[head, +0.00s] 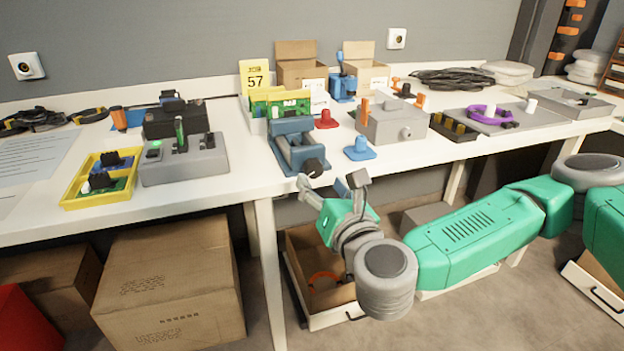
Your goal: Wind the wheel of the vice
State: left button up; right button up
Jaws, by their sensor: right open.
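The blue-grey vice (290,143) stands at the front edge of the table. Its dark wheel (314,168) faces the front and juts out at the edge. My right gripper (329,185) is in front of the table edge, just below and to the right of the wheel. Its fingers are spread and nothing is between them. It appears apart from the wheel, though the exact gap is hard to judge. My left gripper is not in view.
A blue cone-shaped piece (360,149) and a grey box (393,120) stand right of the vice. A grey switch box (184,158) and a yellow tray (101,179) are to its left. An open drawer (325,319) and a carton (172,285) are below the table (240,184).

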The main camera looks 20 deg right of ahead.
aim_at(316, 172)
jog(key=w, duration=0.3)
jog(key=w+b, duration=0.1)
jog(key=w, duration=0.1)
jog(key=shift+d+f, duration=0.15)
jog(key=shift+d, duration=0.2)
jog(key=shift+w+a, duration=0.1)
jog(key=shift+w, duration=0.05)
jog(key=shift+a, duration=0.1)
jog(key=c, duration=1.1)
